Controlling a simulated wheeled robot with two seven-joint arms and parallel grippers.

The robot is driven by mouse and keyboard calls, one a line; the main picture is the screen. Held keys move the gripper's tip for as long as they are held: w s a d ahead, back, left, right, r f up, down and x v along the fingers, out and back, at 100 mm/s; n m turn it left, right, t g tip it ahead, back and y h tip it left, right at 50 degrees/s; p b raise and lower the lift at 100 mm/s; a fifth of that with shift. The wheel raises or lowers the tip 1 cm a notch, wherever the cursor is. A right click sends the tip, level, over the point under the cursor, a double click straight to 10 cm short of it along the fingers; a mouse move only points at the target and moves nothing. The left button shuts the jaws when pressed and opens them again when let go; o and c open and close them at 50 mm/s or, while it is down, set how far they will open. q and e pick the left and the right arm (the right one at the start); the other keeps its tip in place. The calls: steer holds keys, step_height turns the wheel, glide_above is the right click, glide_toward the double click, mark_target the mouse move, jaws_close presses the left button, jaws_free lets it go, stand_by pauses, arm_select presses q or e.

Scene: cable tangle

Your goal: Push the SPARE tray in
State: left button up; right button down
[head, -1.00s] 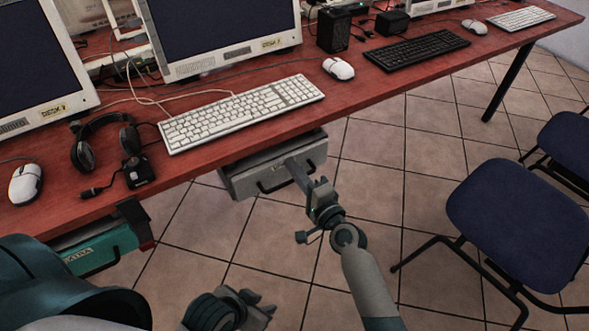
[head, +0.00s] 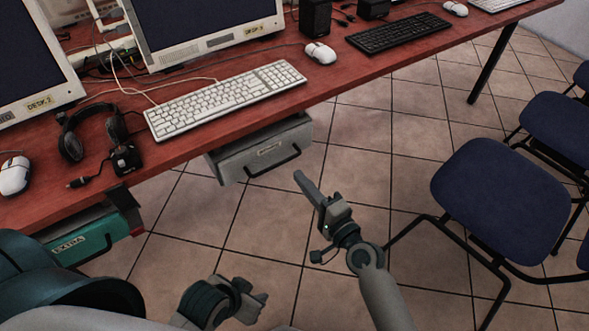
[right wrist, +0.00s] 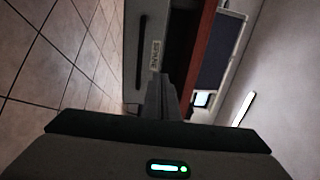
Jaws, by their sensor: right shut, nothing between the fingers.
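The grey tray (head: 235,166) hangs under the red desk, with a dark bar handle and a small label on its front. The label is too small to read surely in the head view. The tray front also shows in the right wrist view (right wrist: 136,75), with the handle and label upright along it. My right gripper (head: 300,176) is shut and empty, a little in front of the tray and apart from it; its fingers (right wrist: 161,95) point at the tray front. My left gripper (head: 257,298) is low in the head view, away from the tray; its finger gap is unclear.
A green tray (head: 85,244) labelled EXTRA is under the desk at left, partly behind my arm. The red desk (head: 215,127) carries keyboards, mice, a headset and monitors. Blue chairs (head: 500,195) stand at right.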

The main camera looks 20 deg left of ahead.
steer(key=shift+v, duration=1)
arm_select(q)
steer(key=shift+d+r, duration=0.1)
steer(key=shift+d, duration=0.05)
